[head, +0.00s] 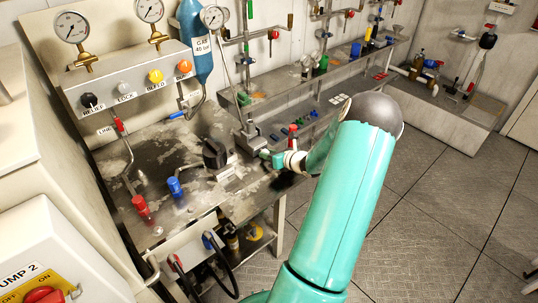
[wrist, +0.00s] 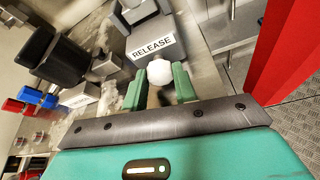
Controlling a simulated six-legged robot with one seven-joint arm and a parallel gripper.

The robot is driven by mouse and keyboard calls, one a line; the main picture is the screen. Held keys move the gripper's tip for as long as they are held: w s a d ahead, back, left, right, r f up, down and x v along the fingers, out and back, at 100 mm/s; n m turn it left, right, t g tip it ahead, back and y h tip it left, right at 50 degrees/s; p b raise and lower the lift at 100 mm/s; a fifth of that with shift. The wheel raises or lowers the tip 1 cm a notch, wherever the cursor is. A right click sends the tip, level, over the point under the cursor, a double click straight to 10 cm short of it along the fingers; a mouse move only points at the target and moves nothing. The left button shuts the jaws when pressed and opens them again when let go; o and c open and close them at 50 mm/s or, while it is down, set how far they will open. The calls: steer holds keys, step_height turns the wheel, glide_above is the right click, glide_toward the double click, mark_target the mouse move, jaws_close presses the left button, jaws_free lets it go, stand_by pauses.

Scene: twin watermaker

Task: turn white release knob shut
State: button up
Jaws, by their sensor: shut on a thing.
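The white release knob (wrist: 160,72) sits just below the white RELEASE label (wrist: 153,47) on a grey block (wrist: 140,17) in the wrist view. My gripper (wrist: 159,82) has its two green fingers on either side of the knob, shut on it. In the head view my gripper (head: 268,157) reaches the grey block (head: 248,136) at the right end of the steel bench. The knob cannot be made out there, and its turn angle is not readable.
A black handle (head: 214,154) stands left of the gripper and also shows in the wrist view (wrist: 55,57). Blue (head: 175,188) and red (head: 142,207) valves stand nearer on the bench. A large red part (wrist: 288,50) rises at right in the wrist view. Open floor lies right of the bench.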

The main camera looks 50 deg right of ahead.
stand_by(0.3)
steer(key=o, duration=1)
steer(key=shift+s, duration=0.15)
steer(key=v, duration=1.3)
steer(key=shift+s, duration=0.3)
